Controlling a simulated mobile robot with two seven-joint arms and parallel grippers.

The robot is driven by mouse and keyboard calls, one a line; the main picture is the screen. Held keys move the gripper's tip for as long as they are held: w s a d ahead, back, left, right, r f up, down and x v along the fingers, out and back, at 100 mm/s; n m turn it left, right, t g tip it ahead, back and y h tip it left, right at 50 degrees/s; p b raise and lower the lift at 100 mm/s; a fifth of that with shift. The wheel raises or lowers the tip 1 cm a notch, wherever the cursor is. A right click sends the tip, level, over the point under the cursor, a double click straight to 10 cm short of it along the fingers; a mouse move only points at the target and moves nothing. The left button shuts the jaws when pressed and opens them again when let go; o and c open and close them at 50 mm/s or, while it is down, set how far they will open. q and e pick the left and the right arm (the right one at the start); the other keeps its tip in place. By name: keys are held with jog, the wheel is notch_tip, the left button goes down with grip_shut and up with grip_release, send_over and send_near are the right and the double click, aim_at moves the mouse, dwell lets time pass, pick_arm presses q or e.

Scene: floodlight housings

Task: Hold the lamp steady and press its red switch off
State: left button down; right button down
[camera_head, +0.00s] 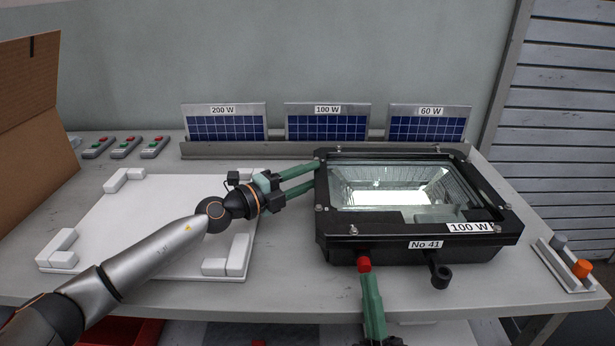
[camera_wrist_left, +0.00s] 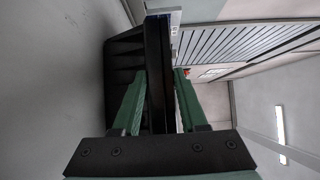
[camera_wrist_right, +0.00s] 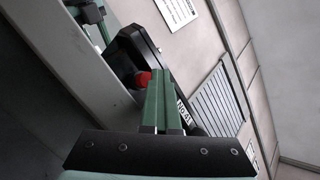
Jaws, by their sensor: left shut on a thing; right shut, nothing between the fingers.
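The lamp (camera_head: 420,248) is a black floodlight housing with a glass front, labelled 100 W and No 41, lying on the table at the right. Its red switch (camera_head: 364,264) sticks out of the front side and also shows in the right wrist view (camera_wrist_right: 142,79). My left gripper (camera_head: 316,174) is shut on the lamp's left rim; the left wrist view shows the black edge between the green fingers (camera_wrist_left: 158,85). My right gripper (camera_head: 370,280) is shut and empty, its fingertips just in front of and below the switch. Whether they touch it, I cannot tell.
A white board (camera_head: 140,215) with corner blocks lies at the left. Solar panels (camera_head: 326,122) marked 200 W, 100 W and 60 W stand in a rail behind. Several small remotes (camera_head: 126,147) lie back left, near a cardboard box (camera_head: 30,110). A tray (camera_head: 566,272) with grey and orange knobs sits right.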

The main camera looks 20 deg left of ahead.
jog(key=shift+w, duration=0.8)
dwell(0.6)
jog(key=shift+s+d+f, duration=0.15)
jog(key=shift+s+f, duration=0.5)
jog(key=shift+f, duration=0.3)
jog(key=s, duration=0.2)
jog(key=s+d, duration=0.1)
jog(key=s, duration=0.2)
jog(key=shift+s+d+r, duration=0.3)
jog(key=shift+s, duration=0.05)
dwell(1.9)
